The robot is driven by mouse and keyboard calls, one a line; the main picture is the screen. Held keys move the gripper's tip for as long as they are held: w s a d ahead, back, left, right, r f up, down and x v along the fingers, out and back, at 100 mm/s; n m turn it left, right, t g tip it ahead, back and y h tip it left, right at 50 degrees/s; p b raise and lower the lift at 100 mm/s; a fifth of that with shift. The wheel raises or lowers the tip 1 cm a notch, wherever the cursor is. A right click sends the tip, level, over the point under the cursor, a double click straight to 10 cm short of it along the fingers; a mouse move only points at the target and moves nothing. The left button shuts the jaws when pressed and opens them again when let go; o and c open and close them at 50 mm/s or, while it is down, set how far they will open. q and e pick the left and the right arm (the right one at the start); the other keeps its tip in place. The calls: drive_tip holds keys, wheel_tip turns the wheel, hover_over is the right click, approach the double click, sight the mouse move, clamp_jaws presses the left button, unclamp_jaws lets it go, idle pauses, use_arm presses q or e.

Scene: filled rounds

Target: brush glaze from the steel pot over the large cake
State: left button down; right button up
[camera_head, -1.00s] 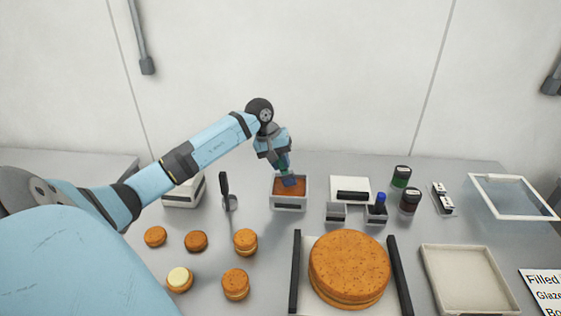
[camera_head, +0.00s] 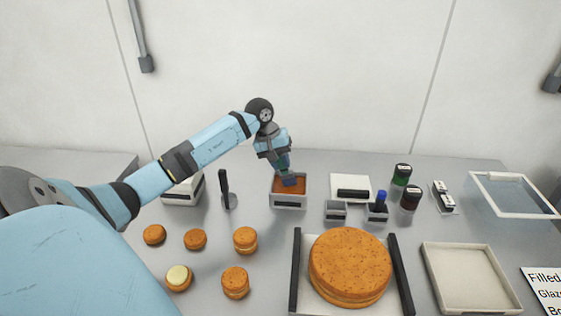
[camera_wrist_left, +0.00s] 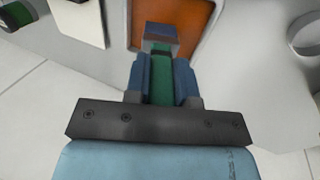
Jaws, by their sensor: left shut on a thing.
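The steel pot (camera_head: 289,201) is a square grey container holding orange-brown glaze; in the left wrist view the glaze (camera_wrist_left: 196,22) fills the upper middle. My left gripper (camera_head: 286,174) is over the pot, pointing down. It is shut on the green handle of the brush (camera_wrist_left: 160,80), whose blue-grey head (camera_wrist_left: 162,35) is at the glaze. I cannot tell how deep the bristles sit. The large cake (camera_head: 350,262) is a round, brown, speckled layered cake on a white tray (camera_head: 307,300) with black side bars, right of and nearer than the pot. My right gripper is not in view.
Several small round cakes (camera_head: 235,281) lie at front left. A dark-handled tool (camera_head: 224,185) stands left of the pot. Small holders (camera_head: 376,212), jars (camera_head: 410,197) and a white box stand right of it. An empty cream tray (camera_head: 466,278) lies right of the cake.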

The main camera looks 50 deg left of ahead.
use_arm(q)
drive_tip(key=shift+f+b, duration=0.1)
drive_tip(key=shift+b, duration=0.4)
idle(1.6)
drive_tip(key=shift+r+p, duration=0.9)
drive_tip(key=shift+r, duration=2.65)
